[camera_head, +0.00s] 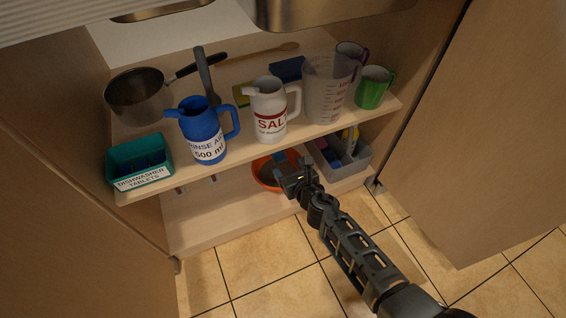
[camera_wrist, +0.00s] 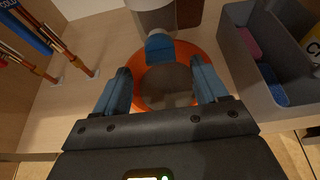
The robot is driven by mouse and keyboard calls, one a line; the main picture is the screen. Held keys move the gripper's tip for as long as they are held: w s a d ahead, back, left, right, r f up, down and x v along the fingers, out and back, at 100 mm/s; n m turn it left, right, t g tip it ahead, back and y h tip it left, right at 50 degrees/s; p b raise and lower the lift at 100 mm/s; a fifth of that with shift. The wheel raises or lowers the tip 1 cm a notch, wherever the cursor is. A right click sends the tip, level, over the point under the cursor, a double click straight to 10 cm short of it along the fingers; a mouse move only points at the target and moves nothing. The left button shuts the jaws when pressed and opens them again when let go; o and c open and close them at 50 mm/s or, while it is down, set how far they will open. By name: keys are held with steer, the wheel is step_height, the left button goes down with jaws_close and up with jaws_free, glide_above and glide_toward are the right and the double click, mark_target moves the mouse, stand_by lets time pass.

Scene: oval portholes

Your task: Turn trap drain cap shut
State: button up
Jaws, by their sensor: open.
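In the wrist view, a blue tab (camera_wrist: 160,47), which looks like the handle of the drain cap, sticks out below a grey round body (camera_wrist: 154,16) that looks like the trap. My gripper (camera_wrist: 161,70) is open, with one blue finger left of the tab and one right of it. The tab lies just beyond the fingertips, near the middle of the gap; I see no contact.
An orange basin (camera_head: 262,180) stands on the cabinet floor below my gripper. A grey caddy (camera_head: 351,168) with cleaning things stands close on the right. Red and blue pipes (camera_wrist: 50,45) run at left. The shelf (camera_head: 190,167) above carries jugs, cups and a pan.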

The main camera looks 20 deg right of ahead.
mark_target(281, 159)
steer(key=shift+b+x, duration=0.8)
steer(key=shift+x, duration=1.2)
steer(key=shift+c, duration=0.3)
steer(key=c, duration=1)
